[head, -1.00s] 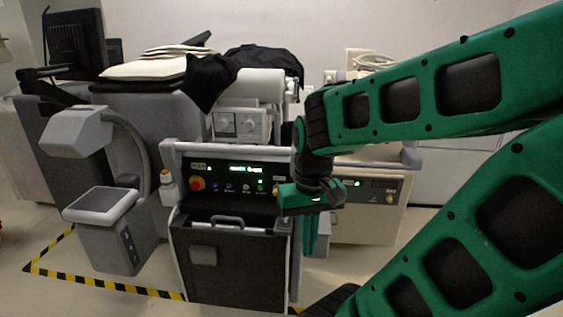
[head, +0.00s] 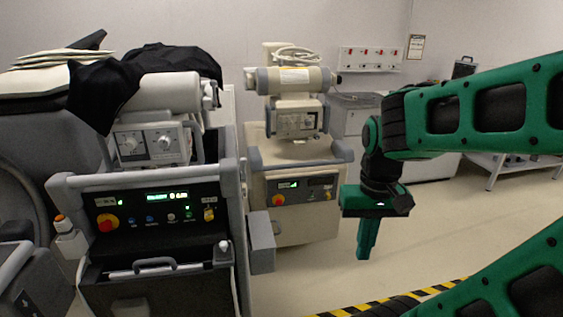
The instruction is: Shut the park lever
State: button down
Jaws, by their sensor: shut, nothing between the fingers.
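The near dark cart (head: 150,301) stands at the left in the head view, with a lit control panel on its upper front. A small lever with a pale knob (head: 223,245) sits at the right end of the panel's lower edge. It may be the park lever, but I see no readable label, and its position is hard to tell. My gripper (head: 366,255) hangs with its green fingers pointing down, shut and empty. In the picture it is well right of the cart and touches nothing.
The panel has a red knob (head: 107,223) and a yellow switch (head: 209,214). A grey box (head: 262,243) is at the cart's right side. A beige cart (head: 310,213) stands behind. Floor on the right is open, with striped tape (head: 395,299) in front.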

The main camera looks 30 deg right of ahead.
aim_at(244, 161)
jog(key=u, duration=1.25)
jog(key=i, duration=0.8)
jog(key=z, duration=1.4)
